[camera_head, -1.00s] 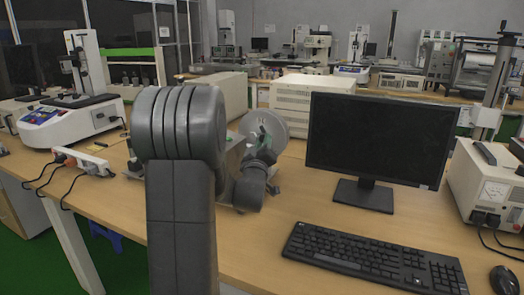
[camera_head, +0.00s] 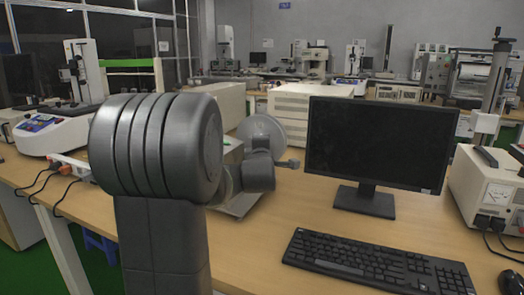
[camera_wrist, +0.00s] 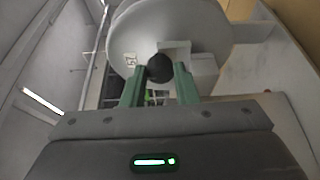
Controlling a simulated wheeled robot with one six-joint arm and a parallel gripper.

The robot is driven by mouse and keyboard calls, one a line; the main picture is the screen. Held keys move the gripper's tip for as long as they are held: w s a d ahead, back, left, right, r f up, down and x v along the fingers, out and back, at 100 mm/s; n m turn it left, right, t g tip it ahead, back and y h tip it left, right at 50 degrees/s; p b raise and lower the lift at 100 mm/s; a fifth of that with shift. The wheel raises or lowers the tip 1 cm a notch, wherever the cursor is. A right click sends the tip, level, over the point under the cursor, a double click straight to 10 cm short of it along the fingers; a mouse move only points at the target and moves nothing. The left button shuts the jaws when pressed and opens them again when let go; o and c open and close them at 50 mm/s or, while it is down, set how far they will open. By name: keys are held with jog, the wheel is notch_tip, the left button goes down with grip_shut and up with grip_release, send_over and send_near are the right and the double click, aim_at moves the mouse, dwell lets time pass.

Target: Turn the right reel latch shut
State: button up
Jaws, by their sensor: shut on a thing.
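In the wrist view, the green fingers of my gripper (camera_wrist: 160,72) are closed on a dark round knob, which looks like the right reel latch (camera_wrist: 159,65). A large pale grey reel disc (camera_wrist: 125,38) stands just behind the knob. A light block sits beside the right fingertip. In the head view, the reel disc (camera_head: 262,128) shows behind my arm; my fingers and the latch are hidden there by my arm links. How far the latch is turned cannot be told.
A monitor (camera_head: 380,145) stands close to the right of the reel, with a keyboard (camera_head: 375,262) in front of it. A power strip (camera_head: 70,166) lies at the left. A white cabinet (camera_head: 300,105) stands behind. Bare table (camera_head: 262,240) lies in front of the reel.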

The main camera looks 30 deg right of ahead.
jog(key=shift+n+b, duration=0.35)
jog(key=shift+n, duration=0.35)
jog(key=shift+g, duration=0.3)
jog(key=o, duration=1)
jog(key=shift+r, duration=0.1)
jog(key=v, duration=1.3)
jog(key=shift+s+a+p, duration=0.2)
jog(key=shift+s+p, duration=0.15)
jog(key=shift+p, duration=0.05)
jog(key=shift+w, duration=0.1)
